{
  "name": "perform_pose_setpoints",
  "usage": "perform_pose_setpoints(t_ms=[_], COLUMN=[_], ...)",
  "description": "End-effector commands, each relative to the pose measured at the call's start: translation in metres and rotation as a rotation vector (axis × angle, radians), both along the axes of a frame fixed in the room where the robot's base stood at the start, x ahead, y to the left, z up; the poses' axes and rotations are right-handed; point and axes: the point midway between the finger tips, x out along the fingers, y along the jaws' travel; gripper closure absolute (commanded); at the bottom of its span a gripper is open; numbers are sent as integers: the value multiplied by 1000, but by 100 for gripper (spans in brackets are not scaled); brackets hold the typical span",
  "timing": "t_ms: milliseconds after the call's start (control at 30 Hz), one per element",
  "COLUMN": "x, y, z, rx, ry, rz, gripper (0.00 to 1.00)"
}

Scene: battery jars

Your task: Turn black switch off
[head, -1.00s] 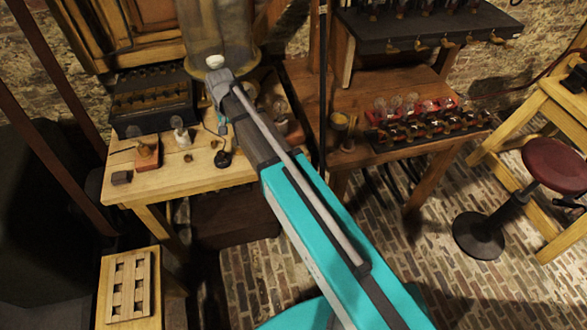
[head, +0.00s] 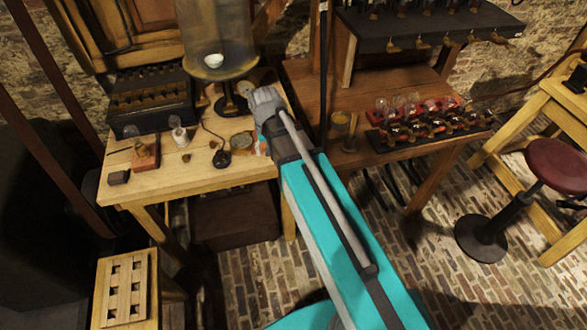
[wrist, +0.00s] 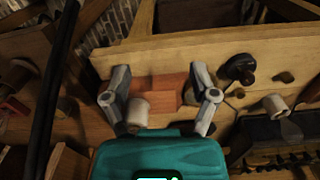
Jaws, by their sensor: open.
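The black switch (head: 221,158) is a small round dark piece with a thin wire. It sits near the front edge of the wooden table in the head view. It also shows in the wrist view (wrist: 240,68), right of my gripper's fingers. My gripper (head: 266,98) is over the right side of the table, to the right of the switch and apart from it. In the wrist view my gripper (wrist: 159,88) is open. A reddish block (wrist: 168,88) and a pale cylinder (wrist: 138,110) show between its fingers. The switch's setting is too small to tell.
The wooden table (head: 200,178) also holds a glass jar (head: 215,40) on a dark stand, a black box (head: 150,100), a white cylinder (head: 179,134) and a reddish block (head: 145,153). A brown bench (head: 300,85) with bulbs stands right. A stool (head: 555,165) is far right.

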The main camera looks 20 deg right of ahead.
Motion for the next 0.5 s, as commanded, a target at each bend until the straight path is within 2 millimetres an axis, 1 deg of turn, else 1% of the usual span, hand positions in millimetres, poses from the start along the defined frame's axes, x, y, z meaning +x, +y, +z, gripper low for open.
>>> perform_pose_setpoints(t_ms=[33,500], x=[-9,-58], y=[-6,-44], z=[-3,-15], rx=[0,0], ry=[0,0], rz=[4,52], gripper=[25,25])
